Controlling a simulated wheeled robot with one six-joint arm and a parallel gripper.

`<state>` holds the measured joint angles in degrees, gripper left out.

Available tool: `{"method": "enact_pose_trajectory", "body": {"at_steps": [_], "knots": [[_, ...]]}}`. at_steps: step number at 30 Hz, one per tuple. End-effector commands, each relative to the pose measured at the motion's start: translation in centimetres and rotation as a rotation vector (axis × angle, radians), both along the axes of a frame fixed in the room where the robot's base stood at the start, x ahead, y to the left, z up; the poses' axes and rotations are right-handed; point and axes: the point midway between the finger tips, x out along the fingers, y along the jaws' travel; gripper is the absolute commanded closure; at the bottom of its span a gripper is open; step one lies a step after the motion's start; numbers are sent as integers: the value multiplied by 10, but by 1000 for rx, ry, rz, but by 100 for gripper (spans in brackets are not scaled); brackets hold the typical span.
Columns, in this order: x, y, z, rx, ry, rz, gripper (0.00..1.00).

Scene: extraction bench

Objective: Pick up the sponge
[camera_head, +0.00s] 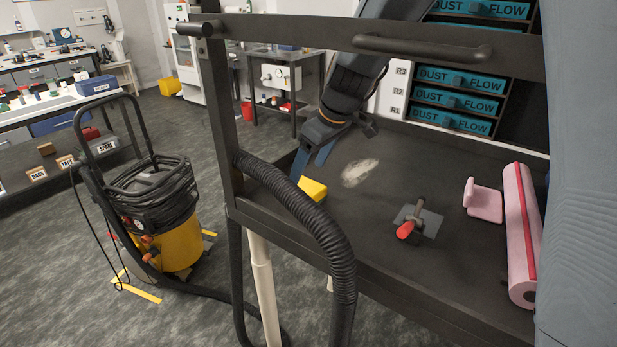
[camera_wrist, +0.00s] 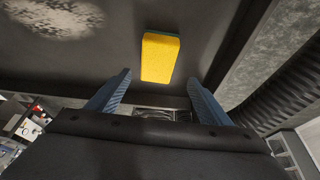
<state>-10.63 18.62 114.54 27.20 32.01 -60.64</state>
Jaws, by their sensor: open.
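The yellow sponge (camera_head: 313,190) lies on the dark bench top near its left front edge, partly hidden behind the frame and hose in the head view. In the wrist view the sponge (camera_wrist: 160,57) shows its yellow face, with a thin greenish layer along its far edge. My gripper (camera_head: 312,165) is above the bench, just behind and over the sponge. In the wrist view my gripper (camera_wrist: 157,92) has its two blue fingers spread apart with nothing between them. The sponge is beyond the fingertips, roughly centred between them.
A pale dust patch (camera_head: 357,173) is on the bench right of my gripper. A black ribbed hose (camera_head: 325,230) and frame post (camera_head: 221,110) border the left front.

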Motion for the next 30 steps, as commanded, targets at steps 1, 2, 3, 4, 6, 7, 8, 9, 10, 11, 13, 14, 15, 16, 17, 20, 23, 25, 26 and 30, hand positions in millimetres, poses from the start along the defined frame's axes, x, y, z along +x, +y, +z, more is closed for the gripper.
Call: {"method": "enact_pose_trajectory", "body": {"at_steps": [1, 2, 3, 4, 6, 7, 8, 9, 10, 11, 13, 14, 15, 16, 17, 20, 23, 25, 26, 30], "knots": [[0, -1, -4, -2, 4, 0, 27], [1, -2, -7, -2, 6, -2, 27], [2, -3, -10, -2, 6, -6, 27], [4, -4, -13, -1, 5, -10, 27], [7, -6, -19, -2, 4, -16, 27], [7, -6, -21, -1, 5, -19, 27], [8, -7, -23, -1, 4, -21, 27], [9, -7, -25, -1, 2, -22, 27], [9, -7, -26, -1, 2, -23, 27], [10, -7, -29, -1, 3, -23, 27], [10, -5, -35, 0, 5, -24, 27], [11, -5, -39, -2, 4, -24, 27], [11, -4, -43, -1, 5, -24, 27], [12, -3, -47, 0, 4, -24, 27], [12, -2, -50, -2, 4, -24, 27], [16, 2, -61, 0, 3, -22, 27], [18, 4, -68, 0, 2, -22, 27], [19, 5, -71, -1, 1, -22, 27], [19, 6, -71, 0, 0, -21, 27], [19, 6, -72, 0, 0, -21, 27]]}}
